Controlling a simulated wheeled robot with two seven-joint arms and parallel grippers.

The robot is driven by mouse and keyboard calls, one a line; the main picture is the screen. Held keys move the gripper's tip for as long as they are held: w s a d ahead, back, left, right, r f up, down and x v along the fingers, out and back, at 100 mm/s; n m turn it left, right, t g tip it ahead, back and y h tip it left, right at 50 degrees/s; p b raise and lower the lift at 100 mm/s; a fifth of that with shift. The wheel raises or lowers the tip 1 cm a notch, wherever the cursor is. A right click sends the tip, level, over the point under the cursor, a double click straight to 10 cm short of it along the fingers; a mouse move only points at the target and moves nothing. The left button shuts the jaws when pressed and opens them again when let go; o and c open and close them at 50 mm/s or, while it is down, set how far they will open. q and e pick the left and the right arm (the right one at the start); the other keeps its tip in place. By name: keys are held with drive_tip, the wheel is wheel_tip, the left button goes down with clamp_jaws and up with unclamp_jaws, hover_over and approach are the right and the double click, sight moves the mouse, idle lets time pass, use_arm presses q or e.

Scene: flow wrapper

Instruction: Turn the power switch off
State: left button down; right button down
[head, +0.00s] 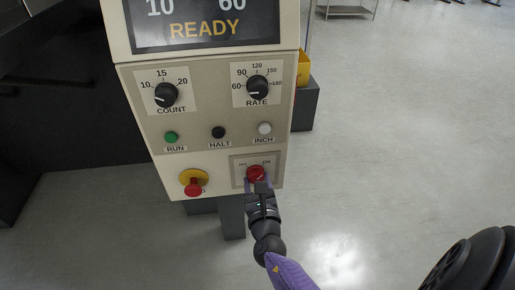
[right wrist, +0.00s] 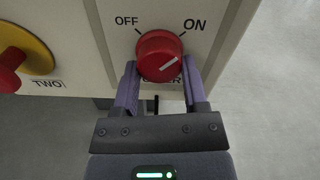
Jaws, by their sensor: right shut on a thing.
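The red power switch (head: 256,174) is a round knob at the lower right of the cream control panel. In the right wrist view the knob (right wrist: 160,58) shows OFF at its upper left and ON at its upper right. Its white line points up and right, toward ON. My right gripper (head: 258,184) is at the knob from below. In the right wrist view its two purple fingers (right wrist: 158,78) stand on either side of the knob, shut on it. The label under the knob is partly hidden. My left gripper is not in view.
A red button on a yellow base (head: 193,182) is left of the switch. Above are the RUN (head: 171,137), HALT (head: 218,132) and INCH (head: 264,128) buttons, and the COUNT (head: 165,95) and RATE (head: 257,88) dials. The display (head: 203,28) reads READY. Open floor lies to the right.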

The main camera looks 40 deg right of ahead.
drive_tip(key=shift+r+n, duration=0.1)
drive_tip(key=shift+n, duration=0.4)
drive_tip(key=shift+n+p, duration=0.75)
drive_tip(key=shift+n, duration=0.45)
drive_tip(key=n+p, duration=0.1)
drive_tip(key=n, duration=0.2)
drive_tip(key=shift+d+r+n, duration=0.1)
drive_tip(key=shift+n, duration=0.3)
drive_tip(key=n+p, duration=0.1)
drive_tip(key=n, duration=0.2)
drive_tip(key=shift+s+n+p, duration=0.1)
drive_tip(key=shift+n+p, duration=0.2)
drive_tip(key=shift+p, duration=0.05)
drive_tip(key=n+p, duration=0.1)
drive_tip(key=n, duration=0.2)
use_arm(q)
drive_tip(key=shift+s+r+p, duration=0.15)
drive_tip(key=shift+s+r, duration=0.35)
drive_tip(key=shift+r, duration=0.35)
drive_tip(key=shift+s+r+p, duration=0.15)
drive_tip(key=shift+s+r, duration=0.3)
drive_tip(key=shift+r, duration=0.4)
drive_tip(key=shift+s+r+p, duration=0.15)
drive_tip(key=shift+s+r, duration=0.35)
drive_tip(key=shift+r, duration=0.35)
use_arm(e)
drive_tip(key=shift+n, duration=2.1)
drive_tip(key=shift+c, duration=0.6)
unclamp_jaws()
